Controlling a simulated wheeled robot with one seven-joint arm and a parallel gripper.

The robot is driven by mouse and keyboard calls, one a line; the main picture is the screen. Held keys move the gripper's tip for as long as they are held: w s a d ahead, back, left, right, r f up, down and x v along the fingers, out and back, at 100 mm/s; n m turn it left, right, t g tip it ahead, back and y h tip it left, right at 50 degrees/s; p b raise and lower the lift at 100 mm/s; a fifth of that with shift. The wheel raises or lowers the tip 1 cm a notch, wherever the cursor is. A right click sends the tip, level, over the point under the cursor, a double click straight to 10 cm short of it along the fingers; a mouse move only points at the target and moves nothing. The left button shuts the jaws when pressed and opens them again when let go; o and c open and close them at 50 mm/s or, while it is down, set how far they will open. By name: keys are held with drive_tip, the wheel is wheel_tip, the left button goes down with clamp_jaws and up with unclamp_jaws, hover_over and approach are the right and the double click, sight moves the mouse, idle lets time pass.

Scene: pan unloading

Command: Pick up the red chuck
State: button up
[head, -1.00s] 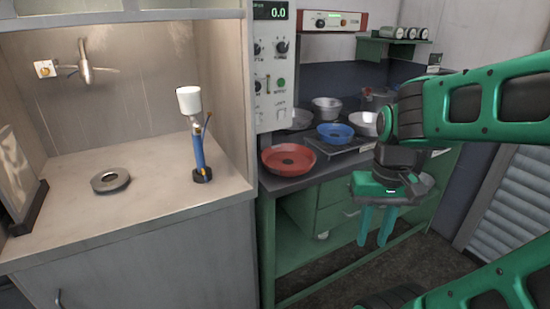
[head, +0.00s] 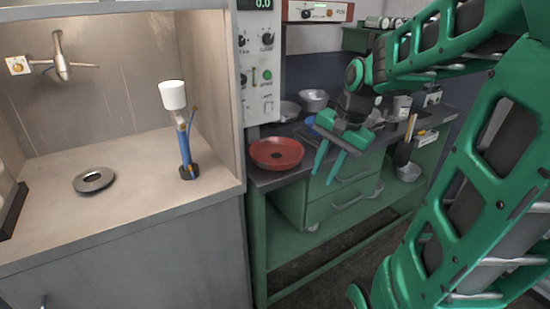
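The only red, round thing on the work surfaces is a shallow red dish (head: 276,153) with a dark centre, which seems to be the red chuck. It sits at the left front corner of the green bench's dark top, beside the grey cabinet. My gripper (head: 323,178) hangs to the right of the dish in the picture, its two green fingers pointing down and apart. It is open with nothing between the fingers. The dish is fully in view; my gripper covers part of the blue bowl (head: 310,121) behind it.
Metal bowls (head: 313,99) stand behind on the bench (head: 262,182). The control panel (head: 259,75) rises just behind and left of the dish.

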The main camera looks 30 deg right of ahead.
drive_tip(key=w+d+r+m+t+y, duration=0.1)
drive_tip(key=w+r+m+t+y, duration=0.15)
drive_tip(key=w+m, duration=0.7)
drive_tip(key=n, duration=0.3)
hover_over(285, 165)
drive_tip(key=s+d, duration=0.1)
drive_tip(key=s, duration=0.1)
wheel_tip(285, 165, down, 4)
drive_tip(key=shift+s+d+f+x, duration=0.1)
drive_tip(key=shift+x, duration=0.8)
drive_tip(key=shift+s+d+f+x, duration=0.1)
drive_tip(key=shift+d+x, duration=0.05)
drive_tip(key=shift+x, duration=0.7)
drive_tip(key=shift+s+d+f+x, duration=0.1)
drive_tip(key=shift+x, duration=0.8)
drive_tip(key=shift+w, duration=0.1)
drive_tip(key=shift+r, duration=0.1)
clamp_jaws()
